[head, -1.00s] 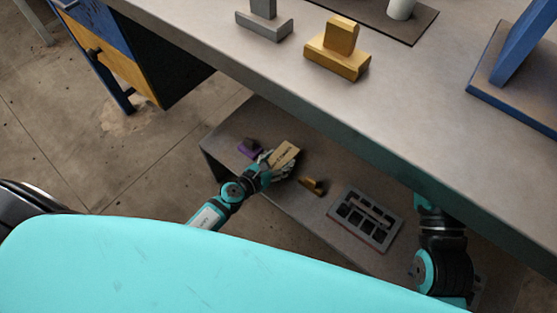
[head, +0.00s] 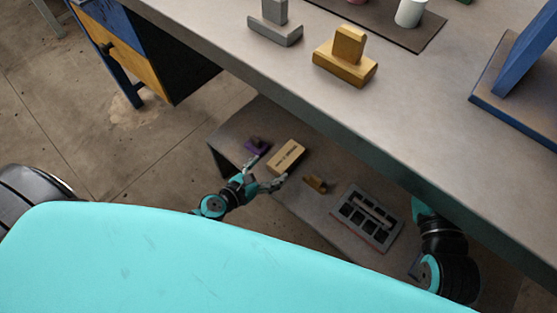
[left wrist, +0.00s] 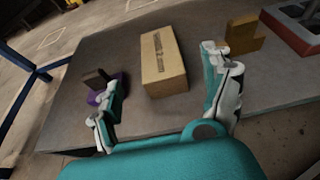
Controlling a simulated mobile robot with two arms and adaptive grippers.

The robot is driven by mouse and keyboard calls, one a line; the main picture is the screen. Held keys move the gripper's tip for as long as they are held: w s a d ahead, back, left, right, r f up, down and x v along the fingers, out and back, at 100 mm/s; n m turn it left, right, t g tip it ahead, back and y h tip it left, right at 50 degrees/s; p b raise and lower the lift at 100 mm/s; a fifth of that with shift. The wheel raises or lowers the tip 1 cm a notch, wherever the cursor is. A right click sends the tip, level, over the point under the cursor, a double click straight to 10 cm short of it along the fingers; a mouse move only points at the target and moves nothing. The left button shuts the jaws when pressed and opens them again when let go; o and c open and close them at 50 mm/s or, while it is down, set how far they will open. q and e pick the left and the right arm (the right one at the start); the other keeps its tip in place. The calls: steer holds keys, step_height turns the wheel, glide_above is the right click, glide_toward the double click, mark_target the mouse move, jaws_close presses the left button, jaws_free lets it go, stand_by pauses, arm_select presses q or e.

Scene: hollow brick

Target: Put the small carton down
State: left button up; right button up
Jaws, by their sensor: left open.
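The small carton (head: 287,156) is a tan box with dark print. It lies on the low grey shelf (head: 236,133) under the workbench. In the left wrist view the carton (left wrist: 163,62) lies ahead of my left gripper (left wrist: 163,98), whose fingers are spread wide with nothing between them. In the head view my left gripper (head: 267,174) is at the near side of the carton, apart from it. My right arm hangs at the lower right, and its gripper does not show.
A purple piece (head: 257,146) lies left of the carton, a small yellow-brown piece (head: 315,184) right of it. A grey tray with square openings (head: 367,217) is farther right. The workbench edge (head: 300,113) overhangs the shelf and carries grey and yellow blocks.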

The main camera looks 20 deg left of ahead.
arm_select(q)
steer(key=d+r+m+t, duration=0.2)
steer(key=r+m, duration=1.3)
steer(key=m, duration=0.2)
steer(key=d+r+m+t, duration=0.2)
steer(key=r+m, duration=1.4)
steer(key=m, duration=0.1)
steer(key=shift+m+t+y, duration=0.3)
